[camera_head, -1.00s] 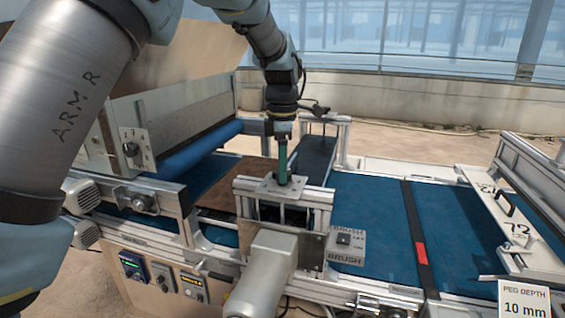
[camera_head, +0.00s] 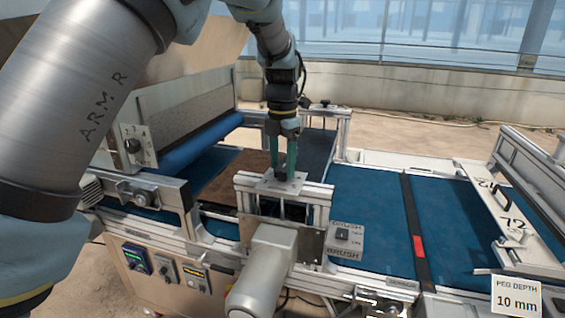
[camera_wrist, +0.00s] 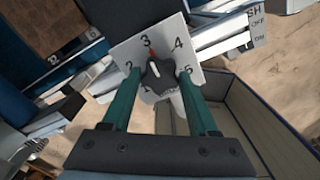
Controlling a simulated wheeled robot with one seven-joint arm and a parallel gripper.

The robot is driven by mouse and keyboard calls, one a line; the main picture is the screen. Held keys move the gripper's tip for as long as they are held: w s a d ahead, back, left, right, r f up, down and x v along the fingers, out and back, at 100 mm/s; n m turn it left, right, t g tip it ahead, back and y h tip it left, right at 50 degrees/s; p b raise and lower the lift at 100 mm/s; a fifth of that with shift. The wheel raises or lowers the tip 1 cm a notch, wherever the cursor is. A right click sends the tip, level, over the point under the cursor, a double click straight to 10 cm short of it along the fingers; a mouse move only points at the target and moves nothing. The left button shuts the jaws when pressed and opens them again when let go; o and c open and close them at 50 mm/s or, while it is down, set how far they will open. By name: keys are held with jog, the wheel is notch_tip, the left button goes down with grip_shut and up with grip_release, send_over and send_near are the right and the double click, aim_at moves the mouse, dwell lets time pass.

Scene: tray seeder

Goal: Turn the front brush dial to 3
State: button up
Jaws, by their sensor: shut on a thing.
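The front brush dial is a dark lobed knob (camera_wrist: 160,76) on a white plate (camera_wrist: 122,54) with numbers around it. Its red pointer mark is directed up and slightly left, close to or at the 3. My gripper (camera_wrist: 158,75) has its two green fingers on either side of the knob and is shut on it. In the head view, my gripper (camera_head: 284,178) points straight down at the dial plate (camera_head: 298,183) on top of the metal brush frame. The knob itself is mostly hidden there by the fingers.
A BRUSH switch box (camera_head: 343,240) sits right of the frame, with a grey motor (camera_head: 268,262) in front. Another numbered dial (camera_head: 133,146) is on the hopper at left. The blue belt (camera_head: 365,205) runs right, past a card (camera_head: 517,296) reading PEG DEPTH 10 mm.

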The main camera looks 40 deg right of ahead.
aim_at(281, 168)
dwell(0.5)
jog(key=o, duration=1.4)
jog(key=shift+r, duration=0.1)
notch_tip(281, 168, up, 11)
jog(key=b, duration=0.3)
jog(key=shift+f, duration=0.2)
jog(key=shift+w+a, duration=0.1)
